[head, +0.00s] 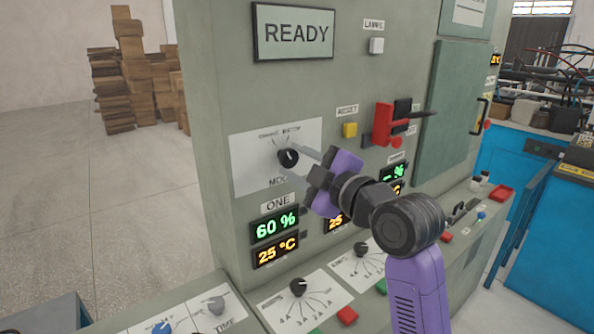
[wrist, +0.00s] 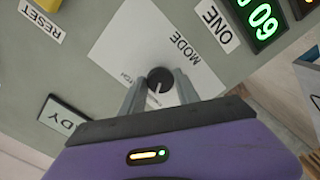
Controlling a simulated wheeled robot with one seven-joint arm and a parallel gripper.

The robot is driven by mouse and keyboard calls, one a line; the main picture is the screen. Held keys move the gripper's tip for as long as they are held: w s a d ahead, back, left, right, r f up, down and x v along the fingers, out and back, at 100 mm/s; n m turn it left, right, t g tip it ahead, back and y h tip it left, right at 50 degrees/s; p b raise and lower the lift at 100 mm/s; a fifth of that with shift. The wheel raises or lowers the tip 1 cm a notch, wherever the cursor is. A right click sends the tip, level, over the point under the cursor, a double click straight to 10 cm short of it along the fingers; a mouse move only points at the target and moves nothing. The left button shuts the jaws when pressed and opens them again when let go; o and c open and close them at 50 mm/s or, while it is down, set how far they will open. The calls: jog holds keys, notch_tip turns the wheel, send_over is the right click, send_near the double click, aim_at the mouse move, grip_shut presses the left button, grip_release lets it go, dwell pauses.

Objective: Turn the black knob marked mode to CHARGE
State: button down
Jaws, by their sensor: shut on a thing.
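The black mode knob (head: 288,158) sits on a white plate (head: 250,165) on the grey-green panel. It has a white pointer line and the word MODE below it. Small position labels are printed above the knob, too small to read surely. My gripper (head: 295,164) reaches in from the right with its two pale fingers at the knob's sides. In the wrist view my gripper (wrist: 157,92) has its fingers closed around the knob (wrist: 160,80). The far finger is partly hidden by the knob and the purple hand.
A READY display (head: 293,33) is above the plate. Green and orange readouts (head: 275,225) are below it. A yellow button (head: 350,130) and a red lever (head: 382,122) are to the right. More knobs (head: 298,287) sit on the sloped desk below.

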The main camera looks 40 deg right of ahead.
jog(key=shift+f+n, duration=0.1)
jog(key=shift+n, duration=0.2)
dwell(0.4)
jog(key=c, duration=0.9)
grip_release()
jog(key=s+b, duration=0.1)
jog(key=s, duration=0.6)
jog(key=shift+s, duration=0.4)
